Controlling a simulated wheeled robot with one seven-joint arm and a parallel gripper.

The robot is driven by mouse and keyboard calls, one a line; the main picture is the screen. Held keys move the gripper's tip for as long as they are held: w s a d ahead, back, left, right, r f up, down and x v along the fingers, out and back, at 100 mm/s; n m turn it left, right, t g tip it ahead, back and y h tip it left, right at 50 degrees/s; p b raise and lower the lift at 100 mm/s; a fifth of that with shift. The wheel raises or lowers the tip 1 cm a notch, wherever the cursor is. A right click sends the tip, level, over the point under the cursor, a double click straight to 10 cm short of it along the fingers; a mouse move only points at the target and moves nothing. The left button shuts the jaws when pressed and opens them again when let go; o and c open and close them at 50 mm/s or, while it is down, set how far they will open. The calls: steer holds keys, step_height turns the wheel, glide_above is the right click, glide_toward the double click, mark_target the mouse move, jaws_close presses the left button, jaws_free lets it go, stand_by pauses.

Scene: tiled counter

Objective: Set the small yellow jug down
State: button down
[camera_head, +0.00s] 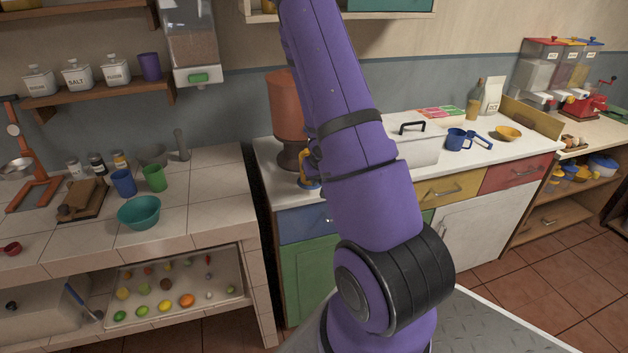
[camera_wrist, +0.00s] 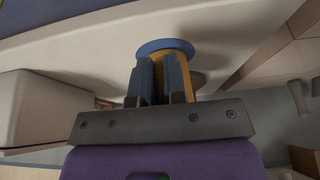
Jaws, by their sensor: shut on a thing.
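The small yellow jug (camera_wrist: 158,62) with a blue round end (camera_wrist: 165,46) is between the two fingers of my gripper (camera_wrist: 161,78) in the wrist view. The fingers are shut on it. In the head view a sliver of the yellow jug (camera_head: 304,165) shows just left of my purple arm, near the front edge of the white counter (camera_head: 270,158). I cannot tell whether the jug touches the counter.
A brown-orange cylinder on a dark stand (camera_head: 287,110) is close behind the jug. A white box with a black handle (camera_head: 418,148) stands right of my arm. The tiled counter (camera_head: 205,210) lies left across a gap.

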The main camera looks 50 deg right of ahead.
steer(key=shift+f, duration=0.1)
steer(key=c, duration=1.2)
jaws_free()
steer(key=shift+o, duration=0.2)
